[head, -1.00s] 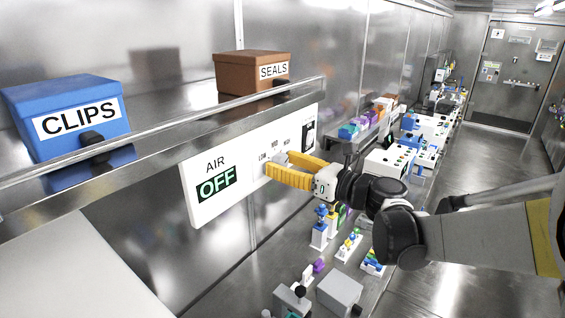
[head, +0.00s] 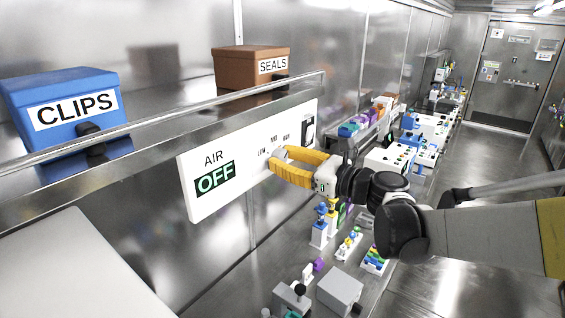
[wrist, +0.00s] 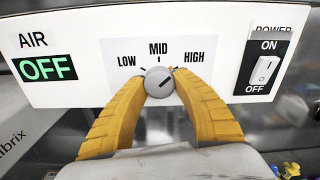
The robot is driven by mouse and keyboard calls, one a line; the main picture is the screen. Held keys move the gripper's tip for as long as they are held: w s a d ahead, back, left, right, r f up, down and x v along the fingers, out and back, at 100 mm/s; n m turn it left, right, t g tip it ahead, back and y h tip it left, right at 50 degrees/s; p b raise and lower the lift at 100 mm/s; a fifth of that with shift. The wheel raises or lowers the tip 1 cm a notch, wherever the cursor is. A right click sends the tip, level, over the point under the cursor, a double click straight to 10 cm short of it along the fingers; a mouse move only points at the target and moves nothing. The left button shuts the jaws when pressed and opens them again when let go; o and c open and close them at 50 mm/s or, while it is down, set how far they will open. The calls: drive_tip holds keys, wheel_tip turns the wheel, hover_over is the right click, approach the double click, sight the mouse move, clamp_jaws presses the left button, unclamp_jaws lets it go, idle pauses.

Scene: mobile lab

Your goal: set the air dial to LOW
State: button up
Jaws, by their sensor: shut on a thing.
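The air dial (wrist: 159,84) is a round grey knob on a white panel (wrist: 85,88). LOW, MID and HIGH are printed around it in the wrist view. The dark line on the knob slants up and right, toward HIGH. My gripper (wrist: 160,76) has yellow fingers on both sides of the knob and is shut on it. In the head view my gripper (head: 276,160) reaches the panel from the right, and its fingers mostly hide the knob. The AIR display (wrist: 45,68) reads OFF in green on black.
A white power switch (wrist: 263,71), marked ON above and OFF below, is right of the dial. A metal shelf above the panel bears a blue CLIPS box (head: 62,110) and a brown SEALS box (head: 240,70). Small lab items stand on the bench below.

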drive_tip(key=n+b, duration=0.2)
drive_tip(key=n, duration=0.3)
drive_tip(key=shift+n, duration=0.3)
drive_tip(key=n+b, duration=0.2)
drive_tip(key=n, duration=0.3)
drive_tip(key=shift+w, duration=0.1)
drive_tip(key=n+b, duration=0.1)
drive_tip(key=n, duration=0.4)
drive_tip(key=shift+r+n+b, duration=0.15)
drive_tip(key=shift+n+b, duration=0.15)
drive_tip(key=shift+n, duration=0.1)
drive_tip(key=n, duration=0.4)
drive_tip(key=shift+r+n+b, duration=0.1)
drive_tip(key=shift+n+b, duration=0.3)
drive_tip(key=o, duration=1.2)
